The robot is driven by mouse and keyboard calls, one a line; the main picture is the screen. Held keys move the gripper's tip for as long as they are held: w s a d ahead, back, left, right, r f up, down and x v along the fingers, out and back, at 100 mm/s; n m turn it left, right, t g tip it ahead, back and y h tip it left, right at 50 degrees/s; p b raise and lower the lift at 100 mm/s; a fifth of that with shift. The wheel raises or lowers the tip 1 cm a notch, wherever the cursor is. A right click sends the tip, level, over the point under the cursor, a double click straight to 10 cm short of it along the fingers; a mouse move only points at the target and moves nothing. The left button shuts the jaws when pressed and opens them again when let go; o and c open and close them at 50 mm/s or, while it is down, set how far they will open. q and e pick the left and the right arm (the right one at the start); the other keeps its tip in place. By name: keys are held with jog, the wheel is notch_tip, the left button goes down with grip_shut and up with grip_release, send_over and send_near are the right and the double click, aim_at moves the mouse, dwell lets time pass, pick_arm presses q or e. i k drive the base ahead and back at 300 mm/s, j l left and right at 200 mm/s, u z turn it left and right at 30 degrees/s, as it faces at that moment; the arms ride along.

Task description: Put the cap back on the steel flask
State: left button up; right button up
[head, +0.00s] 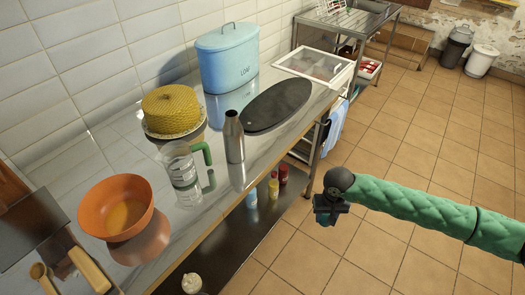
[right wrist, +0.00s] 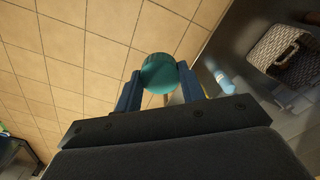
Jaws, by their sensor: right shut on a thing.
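The steel flask (head: 234,142) stands upright on the marble counter, with a narrower neck and no cap visible on top. My right gripper (head: 327,216) is out over the tiled floor, to the right of the counter edge and apart from the flask. In the right wrist view its fingers are shut on a round teal cap (right wrist: 159,73), held at the fingertips. The cap is hard to make out in the head view. My left gripper is not in view.
Near the flask are a glass jug (head: 181,165) with a green handle, a dark oval board (head: 277,104), a yellow cake (head: 171,110), an orange bowl (head: 115,207) and a blue loaf tin (head: 227,58). Bottles (head: 283,173) stand on the shelf below. The floor (head: 400,140) is clear.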

aim_at(233, 130)
jog(key=i+l, duration=0.1)
jog(key=l, duration=0.6)
jog(key=i+l, duration=0.1)
jog(key=l, duration=0.6)
jog(key=i+l, duration=0.1)
jog(key=l, duration=0.6)
jog(key=i+l, duration=0.1)
jog(key=l, duration=0.65)
jog(key=i+l, duration=0.1)
jog(key=l, duration=0.6)
jog(key=u, duration=1.8)
